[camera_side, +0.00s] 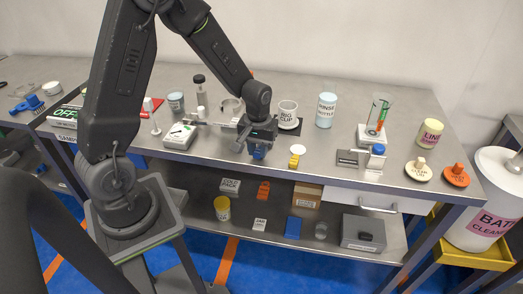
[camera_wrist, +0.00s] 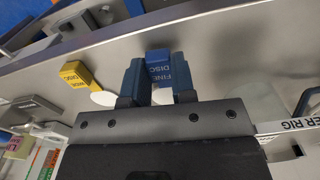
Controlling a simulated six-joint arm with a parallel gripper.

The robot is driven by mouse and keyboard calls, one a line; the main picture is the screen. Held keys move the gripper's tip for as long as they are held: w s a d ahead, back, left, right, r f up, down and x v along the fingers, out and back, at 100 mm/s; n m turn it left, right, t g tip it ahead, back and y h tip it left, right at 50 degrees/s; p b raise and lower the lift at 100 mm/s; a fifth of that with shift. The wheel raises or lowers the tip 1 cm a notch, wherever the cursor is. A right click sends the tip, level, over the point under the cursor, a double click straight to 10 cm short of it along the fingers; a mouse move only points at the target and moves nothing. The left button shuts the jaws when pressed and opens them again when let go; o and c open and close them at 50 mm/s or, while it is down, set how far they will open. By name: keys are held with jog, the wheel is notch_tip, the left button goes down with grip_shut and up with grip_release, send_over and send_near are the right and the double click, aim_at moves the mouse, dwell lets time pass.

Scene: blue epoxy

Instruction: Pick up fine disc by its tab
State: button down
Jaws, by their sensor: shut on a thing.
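The fine disc has a blue tab (camera_wrist: 158,58) lettered "FINE DISC" and a pale round plate, partly hidden behind my fingers in the wrist view. My gripper (camera_wrist: 158,80) has its two dark blue fingers on either side of the tab and is shut on it. In the side view my gripper (camera_side: 257,148) is low at the front edge of the steel bench, with the blue tab (camera_side: 258,155) showing under it. I cannot tell whether the disc touches the bench.
A yellow-tabbed disc (camera_side: 294,161) lies just to the right, also seen in the wrist view (camera_wrist: 78,74). The BIG CLIP cup (camera_side: 288,115) stands behind. A white box (camera_side: 180,136) is to the left; a slotted grey block (camera_side: 348,158) is farther right.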

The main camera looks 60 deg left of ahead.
aim_at(258, 151)
jog(key=shift+r, duration=2)
